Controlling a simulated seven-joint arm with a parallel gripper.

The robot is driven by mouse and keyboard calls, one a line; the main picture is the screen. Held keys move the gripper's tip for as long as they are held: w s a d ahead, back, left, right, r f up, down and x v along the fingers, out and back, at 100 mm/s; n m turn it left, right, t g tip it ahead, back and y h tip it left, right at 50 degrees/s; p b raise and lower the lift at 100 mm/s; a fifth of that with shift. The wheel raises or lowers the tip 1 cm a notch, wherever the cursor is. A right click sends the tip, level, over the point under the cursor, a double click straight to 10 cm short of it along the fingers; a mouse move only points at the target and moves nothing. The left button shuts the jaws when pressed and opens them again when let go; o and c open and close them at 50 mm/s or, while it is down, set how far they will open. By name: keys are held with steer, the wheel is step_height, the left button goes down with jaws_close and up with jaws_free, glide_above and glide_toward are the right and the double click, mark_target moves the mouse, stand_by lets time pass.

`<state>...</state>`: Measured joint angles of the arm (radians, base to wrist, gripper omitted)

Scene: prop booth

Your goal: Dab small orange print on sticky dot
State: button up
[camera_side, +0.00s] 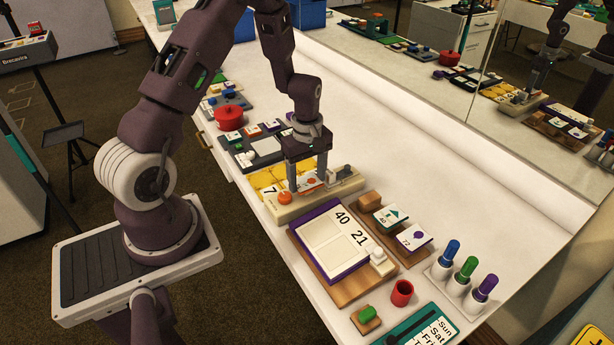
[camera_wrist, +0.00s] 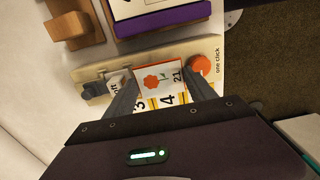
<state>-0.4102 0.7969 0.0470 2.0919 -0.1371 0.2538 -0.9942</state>
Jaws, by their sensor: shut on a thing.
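The small orange print (camera_wrist: 159,78) is a white card with an orange flower and "21", between my gripper's two fingers (camera_wrist: 160,88) in the wrist view. In the side view my gripper (camera_side: 308,186) is shut on the print (camera_side: 313,183), low over the cream base (camera_side: 335,195). An orange button (camera_side: 285,198) is at the base's near end; it also shows in the wrist view (camera_wrist: 201,64), close to one finger. A purple-edged board (camera_side: 328,245) with white panels marked "40" and "21" lies in front. I cannot make out a sticky dot.
A red cup (camera_side: 402,293), a green-topped block (camera_side: 367,318), a teal day board (camera_side: 425,330) and several coloured pens (camera_side: 466,270) stand at the front right. The white table behind (camera_side: 440,190) is clear.

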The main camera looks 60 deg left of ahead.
stand_by(0.4)
steer(key=shift+r, duration=3)
steer(key=d+r+m, duration=0.5)
steer(key=d+m, duration=0.6)
steer(key=m, duration=0.7)
steer(key=shift+w+r, duration=0.2)
steer(key=shift+w, duration=0.1)
